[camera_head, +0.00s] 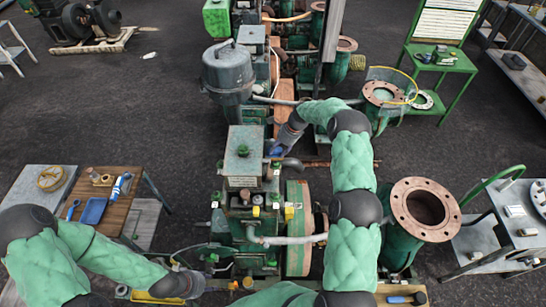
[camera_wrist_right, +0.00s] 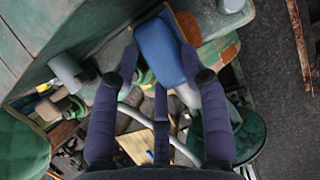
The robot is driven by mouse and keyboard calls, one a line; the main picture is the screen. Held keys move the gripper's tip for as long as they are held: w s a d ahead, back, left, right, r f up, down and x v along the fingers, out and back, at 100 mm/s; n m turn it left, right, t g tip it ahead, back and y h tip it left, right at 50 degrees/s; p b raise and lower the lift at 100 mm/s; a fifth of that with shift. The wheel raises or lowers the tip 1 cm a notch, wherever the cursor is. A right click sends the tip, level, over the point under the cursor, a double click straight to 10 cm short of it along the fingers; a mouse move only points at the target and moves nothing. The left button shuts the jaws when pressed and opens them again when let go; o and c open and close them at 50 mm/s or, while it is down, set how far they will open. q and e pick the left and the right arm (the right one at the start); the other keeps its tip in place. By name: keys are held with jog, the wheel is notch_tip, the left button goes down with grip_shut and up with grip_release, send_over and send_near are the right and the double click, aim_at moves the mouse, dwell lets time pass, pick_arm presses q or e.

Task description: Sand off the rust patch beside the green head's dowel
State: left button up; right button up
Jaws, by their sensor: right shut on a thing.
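My right gripper (camera_head: 284,141) reaches the right side of the green engine block (camera_head: 243,165) in the head view. In the right wrist view its dark purple fingers (camera_wrist_right: 163,85) are shut on a blue sanding block (camera_wrist_right: 158,50), which has a tan edge. The sanding block is close to a large green casting (camera_wrist_right: 70,30); I cannot tell if they touch. A grey pin (camera_wrist_right: 66,72) stands out of the casting to the left. An orange-brown patch (camera_wrist_right: 226,50) shows to the right of the fingers. My left gripper (camera_head: 180,284) is low at left, its fingertips unclear.
A wooden-topped table (camera_head: 115,207) with a blue tray (camera_head: 94,211) stands left. A large rusty-flanged pipe (camera_head: 420,235) stands right of my right arm. A grey cart (camera_head: 520,210) is at far right. Dark floor lies open at left.

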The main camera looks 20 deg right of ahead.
jog(key=shift+s+f, duration=0.1)
jog(key=shift+s+d+b, duration=0.15)
jog(key=shift+s+d, duration=0.25)
jog(key=shift+d, duration=0.45)
jog(key=shift+s+d+b, duration=0.15)
jog(key=shift+s+d, duration=0.2)
jog(key=shift+d, duration=0.45)
jog(key=shift+a, duration=0.1)
jog(key=shift+w+a, duration=0.45)
jog(key=shift+a, duration=0.35)
jog(key=shift+w+a, duration=0.4)
jog(key=shift+a, duration=0.35)
jog(key=shift+s+d, duration=0.1)
jog(key=shift+d, duration=0.05)
jog(key=shift+s+d+b, duration=0.25)
jog(key=shift+s+d, duration=0.15)
jog(key=shift+d, duration=0.35)
jog(key=shift+s+d+b, duration=0.2)
jog(key=shift+s+d, duration=0.15)
jog(key=shift+d, duration=0.4)
